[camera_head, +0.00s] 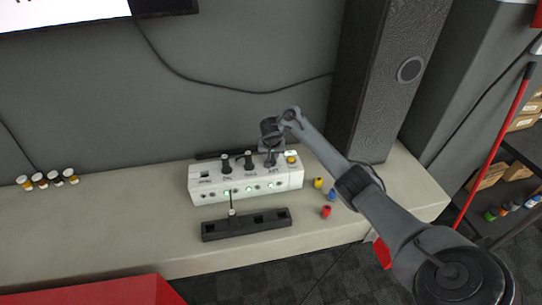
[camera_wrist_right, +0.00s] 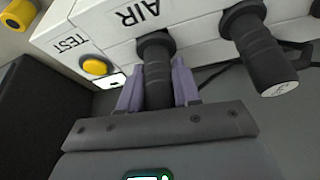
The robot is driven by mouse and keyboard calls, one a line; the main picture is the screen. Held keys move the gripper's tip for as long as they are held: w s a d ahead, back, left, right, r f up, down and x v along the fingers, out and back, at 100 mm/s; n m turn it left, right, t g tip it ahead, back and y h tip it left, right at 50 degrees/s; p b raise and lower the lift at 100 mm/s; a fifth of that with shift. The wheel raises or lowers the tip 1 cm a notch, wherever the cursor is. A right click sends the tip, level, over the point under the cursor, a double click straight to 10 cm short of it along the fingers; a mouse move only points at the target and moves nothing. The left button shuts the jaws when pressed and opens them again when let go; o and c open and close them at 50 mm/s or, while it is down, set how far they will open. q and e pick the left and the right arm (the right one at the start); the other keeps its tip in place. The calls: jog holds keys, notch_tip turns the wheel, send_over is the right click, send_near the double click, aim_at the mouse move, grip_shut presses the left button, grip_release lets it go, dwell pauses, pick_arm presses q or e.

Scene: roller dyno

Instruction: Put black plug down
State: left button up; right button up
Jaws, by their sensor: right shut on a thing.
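My right gripper (camera_head: 270,157) is at the right part of a white box (camera_head: 203,197) with a row of labelled sockets. In the right wrist view, its two purple-grey fingers are shut on a black plug (camera_wrist_right: 156,62), one on each side. The plug's far end meets the box top at the socket marked AIR; I cannot tell how deep it sits. A second black plug (camera_wrist_right: 262,52) stands in the socket beside it. In the head view two black plugs (camera_head: 226,167) (camera_head: 249,163) stand upright in the box. My left gripper is not in view.
A black slotted holder (camera_head: 262,226) lies in front of the box, with a thin upright piece (camera_head: 232,208) at it. Red (camera_head: 326,211), blue (camera_head: 332,194) and yellow (camera_head: 318,183) caps lie to the right. Several small bottles (camera_head: 40,180) stand far left. A dark tower (camera_head: 385,75) rises behind.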

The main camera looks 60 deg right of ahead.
jog(key=shift+f, duration=0.25)
jog(key=o, duration=0.9)
jog(key=shift+r, duration=0.1)
